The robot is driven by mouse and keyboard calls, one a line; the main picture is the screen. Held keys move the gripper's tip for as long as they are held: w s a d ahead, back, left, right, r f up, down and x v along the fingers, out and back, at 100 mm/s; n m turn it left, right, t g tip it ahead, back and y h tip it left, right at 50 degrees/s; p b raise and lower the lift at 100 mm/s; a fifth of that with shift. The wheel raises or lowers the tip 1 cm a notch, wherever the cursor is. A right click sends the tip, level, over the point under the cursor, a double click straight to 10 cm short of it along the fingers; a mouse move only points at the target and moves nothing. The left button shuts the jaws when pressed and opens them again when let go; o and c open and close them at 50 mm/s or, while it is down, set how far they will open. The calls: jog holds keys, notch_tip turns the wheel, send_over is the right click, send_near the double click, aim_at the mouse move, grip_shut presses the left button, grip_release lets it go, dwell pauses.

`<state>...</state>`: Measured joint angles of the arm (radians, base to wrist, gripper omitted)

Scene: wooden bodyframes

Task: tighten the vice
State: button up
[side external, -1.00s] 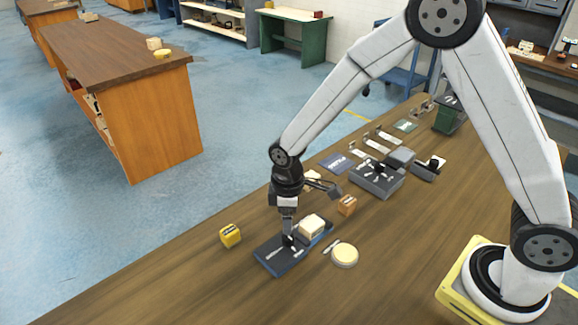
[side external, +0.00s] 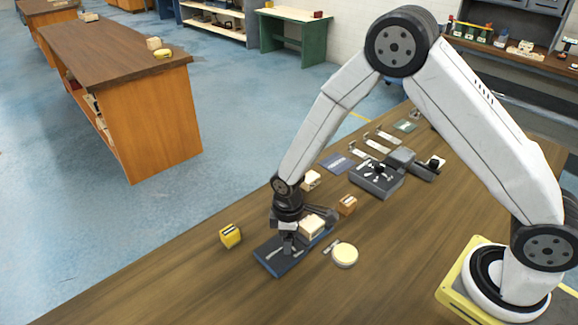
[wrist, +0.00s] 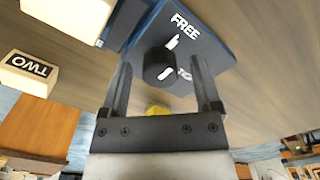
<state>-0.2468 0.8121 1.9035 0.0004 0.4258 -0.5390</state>
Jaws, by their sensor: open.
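The vice appears to be the dark blue plate (side external: 275,262) with a cream block (side external: 312,225) at its far right end, lying on the wooden bench. In the wrist view the blue plate (wrist: 215,48) carries the word FREE and a second word partly hidden behind a black round knob (wrist: 160,66). A white mark shows on the knob. My gripper (side external: 290,247) is low over the plate, pointing down. In the wrist view my gripper (wrist: 160,75) is open, with one finger on each side of the knob and visible gaps between.
A yellow block (side external: 230,236) lies left of the plate, a wooden block (side external: 347,205) behind it, and a round cream-topped disc (side external: 344,255) to its right. A dark grey device (side external: 376,179) stands farther back. The bench's near part is clear.

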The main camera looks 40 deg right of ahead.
grip_shut()
